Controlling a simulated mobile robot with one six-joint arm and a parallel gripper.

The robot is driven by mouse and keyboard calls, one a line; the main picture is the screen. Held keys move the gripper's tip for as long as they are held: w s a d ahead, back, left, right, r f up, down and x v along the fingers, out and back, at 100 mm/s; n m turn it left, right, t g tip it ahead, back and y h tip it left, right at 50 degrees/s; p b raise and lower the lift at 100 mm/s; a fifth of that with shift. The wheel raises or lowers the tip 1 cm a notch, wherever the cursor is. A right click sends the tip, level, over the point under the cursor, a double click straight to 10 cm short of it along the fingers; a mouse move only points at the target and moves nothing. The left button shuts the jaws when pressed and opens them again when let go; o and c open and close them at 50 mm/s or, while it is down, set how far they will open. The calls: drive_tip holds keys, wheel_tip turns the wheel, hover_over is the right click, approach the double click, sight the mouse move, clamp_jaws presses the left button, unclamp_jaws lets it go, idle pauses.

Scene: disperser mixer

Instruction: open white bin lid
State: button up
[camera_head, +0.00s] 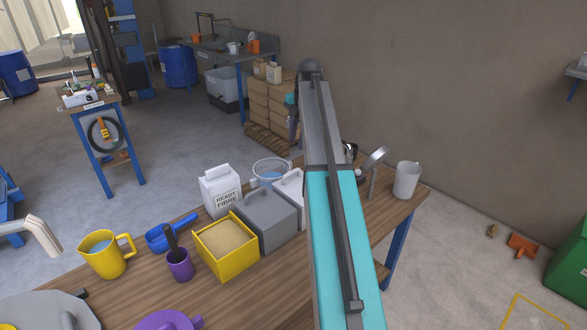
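A white bin (289,184) with a dark handle on its top stands on the wooden table, right behind a grey lidded box (266,220). My arm crosses in front and hides its right side; its lid looks closed as far as it shows. A white container (221,191) labelled "READY FIBRE" stands left of the grey box, also with a handle on top. I cannot tell which of the two is the task's white bin. My teal and grey arm rises from the bottom through the middle of the view. My gripper cannot be made out.
On the wooden table (135,290) are a yellow open box (228,262), a yellow jug (106,255), a purple cup (180,265), a blue scoop (165,238), a clear tub (270,168) and a white jug (407,180). The wall stands behind on the right.

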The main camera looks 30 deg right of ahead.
drive_tip(key=shift+f, duration=0.3)
drive_tip(key=p, duration=0.4)
hover_over(301, 185)
drive_tip(key=w+a, duration=0.1)
drive_tip(key=w, duration=0.3)
drive_tip(key=shift+a+f, duration=0.1)
drive_tip(key=shift+f, duration=6.4)
clamp_jaws()
